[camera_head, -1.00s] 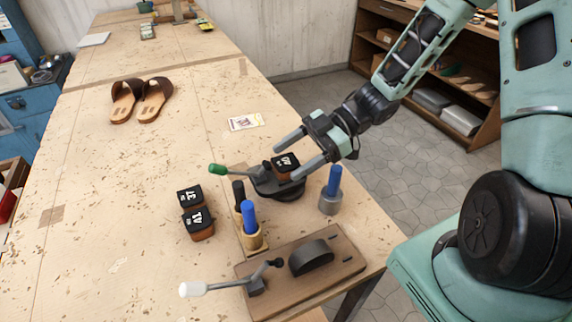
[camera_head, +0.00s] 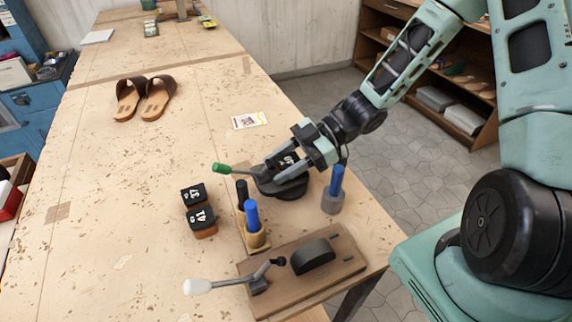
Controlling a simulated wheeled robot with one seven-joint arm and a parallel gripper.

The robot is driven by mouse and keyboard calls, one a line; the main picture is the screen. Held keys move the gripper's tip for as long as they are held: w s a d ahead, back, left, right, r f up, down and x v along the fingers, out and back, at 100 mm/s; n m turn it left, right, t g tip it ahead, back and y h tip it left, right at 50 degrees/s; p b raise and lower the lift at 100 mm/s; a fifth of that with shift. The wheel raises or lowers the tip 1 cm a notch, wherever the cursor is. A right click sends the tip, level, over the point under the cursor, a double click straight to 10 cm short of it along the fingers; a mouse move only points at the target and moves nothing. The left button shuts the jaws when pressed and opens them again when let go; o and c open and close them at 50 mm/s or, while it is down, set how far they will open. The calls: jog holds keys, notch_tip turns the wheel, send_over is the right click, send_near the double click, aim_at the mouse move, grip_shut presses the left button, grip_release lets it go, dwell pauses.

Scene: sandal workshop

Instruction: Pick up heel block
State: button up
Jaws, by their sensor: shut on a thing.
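One heel block (camera_head: 287,159), dark on top with white marking, is at the round black fixture with the green-handled lever (camera_head: 225,168). My gripper (camera_head: 286,171) is at that fixture, with its fingers on either side of this block and shut on it. The fingers and palm hide part of the block, and I cannot tell whether it still touches the fixture. Two more heel blocks, brown with black tops and white numbers, stand close together on the table to the left: the rear one (camera_head: 193,195) and the front one (camera_head: 202,221).
A wooden board fixture (camera_head: 340,262) with a white-handled lever (camera_head: 198,286) lies at the front. Blue-handled tools stand in a wooden holder (camera_head: 255,240) and a grey cup (camera_head: 331,203) close to my gripper. Sandals (camera_head: 146,97) and a card (camera_head: 249,120) lie farther back. The table's left side is largely clear.

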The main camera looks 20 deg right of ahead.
aim_at(282, 163)
jog(key=shift+r, duration=0.1)
notch_tip(282, 163, up, 10)
jog(key=shift+f, duration=0.2)
jog(key=shift+r, duration=0.15)
